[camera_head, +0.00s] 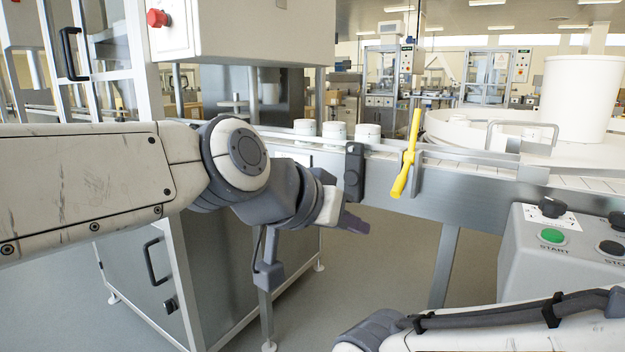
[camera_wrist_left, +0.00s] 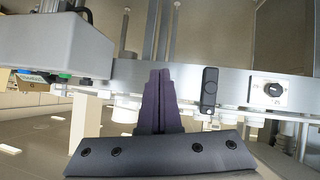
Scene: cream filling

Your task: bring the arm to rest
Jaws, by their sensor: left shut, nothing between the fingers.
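My left arm reaches in from the left in the head view. Its gripper (camera_head: 354,222) is in front of the conveyor's steel side, at the middle of the picture. In the left wrist view the two dark fingers of this gripper (camera_wrist_left: 160,75) lie together, with nothing between them. My right arm (camera_head: 500,325) shows at the lower right of the head view. Its gripper is not clearly visible there.
The conveyor (camera_head: 470,200) runs across behind my left gripper, with several white jars (camera_head: 334,131) on it. A yellow-handled tool (camera_head: 407,155) hangs at its side by a black block (camera_head: 354,170). A control box (camera_head: 560,255) stands at the right. Open floor lies below.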

